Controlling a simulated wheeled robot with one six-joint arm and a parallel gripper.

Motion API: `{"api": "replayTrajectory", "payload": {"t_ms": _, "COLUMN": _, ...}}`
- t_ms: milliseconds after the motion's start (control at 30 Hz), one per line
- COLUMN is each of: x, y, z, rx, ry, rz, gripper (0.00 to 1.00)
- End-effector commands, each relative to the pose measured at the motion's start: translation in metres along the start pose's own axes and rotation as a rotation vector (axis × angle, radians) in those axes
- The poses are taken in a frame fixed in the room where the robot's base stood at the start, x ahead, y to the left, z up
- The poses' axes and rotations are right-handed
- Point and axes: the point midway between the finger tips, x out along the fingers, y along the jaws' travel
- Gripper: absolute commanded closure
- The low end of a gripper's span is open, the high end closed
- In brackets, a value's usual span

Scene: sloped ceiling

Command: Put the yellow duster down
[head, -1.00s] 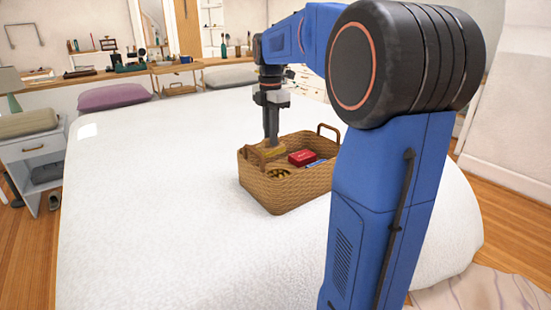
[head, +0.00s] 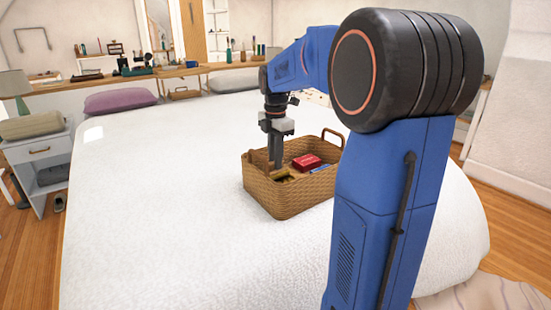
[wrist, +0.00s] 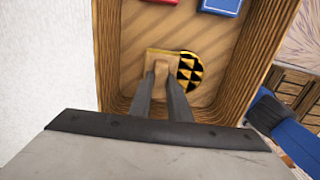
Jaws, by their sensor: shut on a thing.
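My gripper (head: 277,166) reaches down into the wicker basket (head: 290,199) on the bed. In the wrist view its fingers (wrist: 161,72) are shut on the yellow duster (wrist: 155,54), a small mustard-yellow block partly hidden by the fingertips. The duster is inside the basket, low and close to its floor; I cannot tell whether it touches the floor. A round black-and-yellow patterned thing (wrist: 191,72) lies right beside it, and the two overlap or touch in the picture.
A red box (head: 306,162) and a blue box (head: 320,168) lie in the basket; the wrist view shows bare basket floor (wrist: 125,40) around the duster. The basket has raised walls and two upright handles. The white bed (head: 160,210) is clear to the left.

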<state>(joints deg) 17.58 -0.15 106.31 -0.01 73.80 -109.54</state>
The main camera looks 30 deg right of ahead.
Motion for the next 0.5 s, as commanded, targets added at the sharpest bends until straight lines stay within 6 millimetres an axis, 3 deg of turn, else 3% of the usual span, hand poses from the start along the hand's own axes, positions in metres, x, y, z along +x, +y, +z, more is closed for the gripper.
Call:
{"api": "replayTrajectory", "payload": {"t_ms": 67, "x": 0.0021, "y": 0.0000, "z": 0.0000, "rx": 0.000, "ry": 0.000, "rz": 0.000, "gripper": 1.00}}
{"api": "replayTrajectory", "payload": {"t_ms": 100, "x": 0.0023, "y": 0.0000, "z": 0.0000, "rx": 0.000, "ry": 0.000, "rz": 0.000, "gripper": 0.79}}
{"api": "replayTrajectory", "payload": {"t_ms": 167, "x": 0.0021, "y": 0.0000, "z": 0.0000, "rx": 0.000, "ry": 0.000, "rz": 0.000, "gripper": 0.65}}
{"api": "replayTrajectory", "payload": {"t_ms": 500, "x": 0.0002, "y": 0.0000, "z": 0.0000, "rx": 0.000, "ry": 0.000, "rz": 0.000, "gripper": 0.65}}
